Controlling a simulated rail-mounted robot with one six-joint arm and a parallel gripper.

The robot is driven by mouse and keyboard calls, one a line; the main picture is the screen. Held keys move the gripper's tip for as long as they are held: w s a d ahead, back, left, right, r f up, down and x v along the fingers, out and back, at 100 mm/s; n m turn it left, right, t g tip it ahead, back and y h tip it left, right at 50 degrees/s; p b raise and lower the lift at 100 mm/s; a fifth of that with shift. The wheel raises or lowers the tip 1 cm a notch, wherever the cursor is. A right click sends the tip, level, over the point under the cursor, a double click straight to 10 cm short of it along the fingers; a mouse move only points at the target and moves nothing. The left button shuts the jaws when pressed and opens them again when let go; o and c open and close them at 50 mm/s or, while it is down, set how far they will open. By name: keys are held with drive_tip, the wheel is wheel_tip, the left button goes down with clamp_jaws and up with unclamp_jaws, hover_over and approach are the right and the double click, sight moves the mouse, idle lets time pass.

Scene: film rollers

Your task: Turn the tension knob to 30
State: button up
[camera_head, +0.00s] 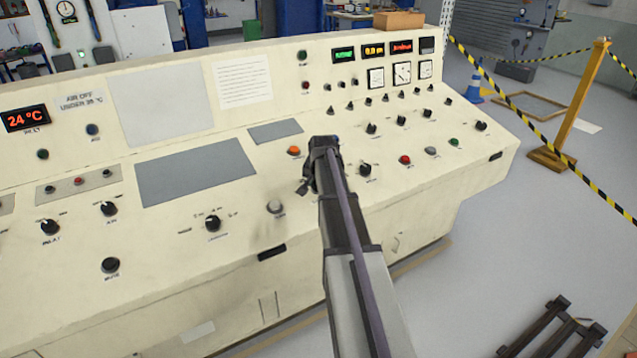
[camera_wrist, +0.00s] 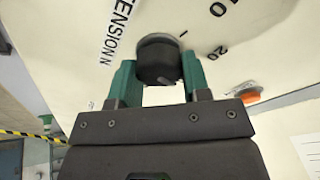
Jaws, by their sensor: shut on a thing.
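The black round tension knob (camera_wrist: 158,56) sits on the cream panel, beside a printed label reading "TENSION N" (camera_wrist: 117,33). In the head view my gripper (camera_head: 323,150) is over the middle of the console, and my arm hides the knob there.
The cream console (camera_head: 285,228) holds many knobs. An orange button (camera_head: 294,151) is just left of my gripper; it also shows in the wrist view (camera_wrist: 246,93). A black knob (camera_head: 365,170) and a red button (camera_head: 405,160) lie to its right. A yellow barrier post (camera_head: 580,105) stands beyond.

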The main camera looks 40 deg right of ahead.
drive_tip(key=shift+m, duration=1.3)
drive_tip(key=shift+s+g, duration=0.1)
drive_tip(key=shift+g, duration=0.2)
drive_tip(key=o, duration=0.9)
drive_tip(key=shift+r, duration=0.1)
drive_tip(key=p+v, duration=1)
drive_tip(key=shift+s+a+r, duration=0.15)
drive_tip(key=shift+r, duration=0.05)
